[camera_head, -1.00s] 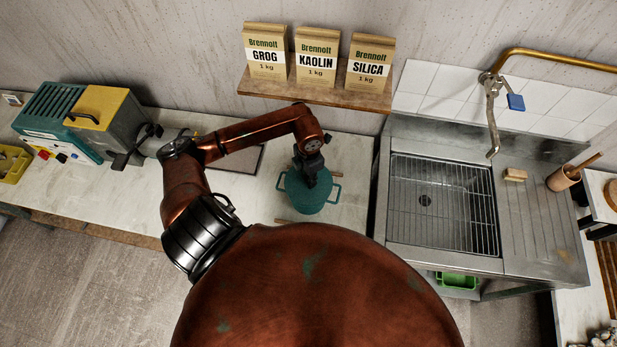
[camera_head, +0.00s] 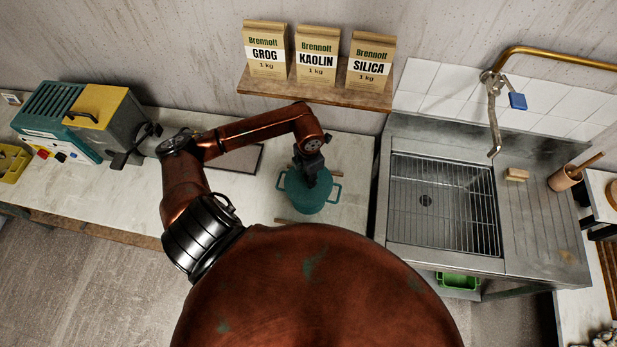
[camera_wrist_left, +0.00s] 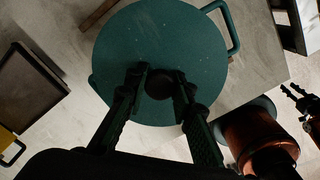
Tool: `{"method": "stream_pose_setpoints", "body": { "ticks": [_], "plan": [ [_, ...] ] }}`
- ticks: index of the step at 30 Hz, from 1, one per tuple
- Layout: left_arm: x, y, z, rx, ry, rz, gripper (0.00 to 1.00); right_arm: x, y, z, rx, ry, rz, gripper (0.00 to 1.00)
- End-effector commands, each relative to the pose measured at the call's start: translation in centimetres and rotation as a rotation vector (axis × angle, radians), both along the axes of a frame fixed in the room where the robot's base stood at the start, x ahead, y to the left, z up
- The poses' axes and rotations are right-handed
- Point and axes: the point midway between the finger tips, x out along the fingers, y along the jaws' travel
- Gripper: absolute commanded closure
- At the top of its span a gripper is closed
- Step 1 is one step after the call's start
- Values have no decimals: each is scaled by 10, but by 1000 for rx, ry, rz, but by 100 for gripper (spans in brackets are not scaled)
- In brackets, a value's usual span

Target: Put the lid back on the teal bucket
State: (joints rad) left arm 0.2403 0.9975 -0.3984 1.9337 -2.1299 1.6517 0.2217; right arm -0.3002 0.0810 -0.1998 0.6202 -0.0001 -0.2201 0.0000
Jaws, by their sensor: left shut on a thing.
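The teal bucket (camera_head: 322,205) stands on the worktop left of the sink, with a handle on each side. Its round teal lid (camera_wrist_left: 160,38) lies over the top and fills the middle of the left wrist view. My left gripper (camera_head: 309,174) is directly above the bucket, pointing down. In the left wrist view its fingers (camera_wrist_left: 158,84) are shut on the dark round knob (camera_wrist_left: 159,85) of the lid. From above, the lid covers the bucket's mouth; whether it is fully seated is hidden.
A tray-like dark-edged board (camera_head: 236,158) lies left of the bucket. Thin wooden sticks (camera_head: 290,221) lie near the bucket. The sink (camera_head: 442,205) is to the right, a shelf (camera_head: 315,91) with three bags is behind, and a teal and yellow machine (camera_head: 85,115) stands far left.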

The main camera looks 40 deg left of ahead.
Motion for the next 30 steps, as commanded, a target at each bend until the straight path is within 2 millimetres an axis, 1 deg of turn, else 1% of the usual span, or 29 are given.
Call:
{"method": "stream_pose_setpoints", "body": {
  "ticks": [10,11,12,19,25,30],
  "plan": [
    [0,0,0,0,-1,0,100,0,-1,0,-1,0,0,67],
    [0,0,0,0,-1,0,76,0,-1,0,-1,0,0,67],
    [0,0,0,0,-1,0,73,0,-1,0,-1,0,0,67],
    [0,0,0,0,-1,0,57,0,-1,0,-1,0,0,67],
    [0,0,0,0,-1,0,57,0,0,0,0,0,0,67],
    [0,0,0,0,0,0,45,0,2,0,2,0,-1,67]
  ]
}}
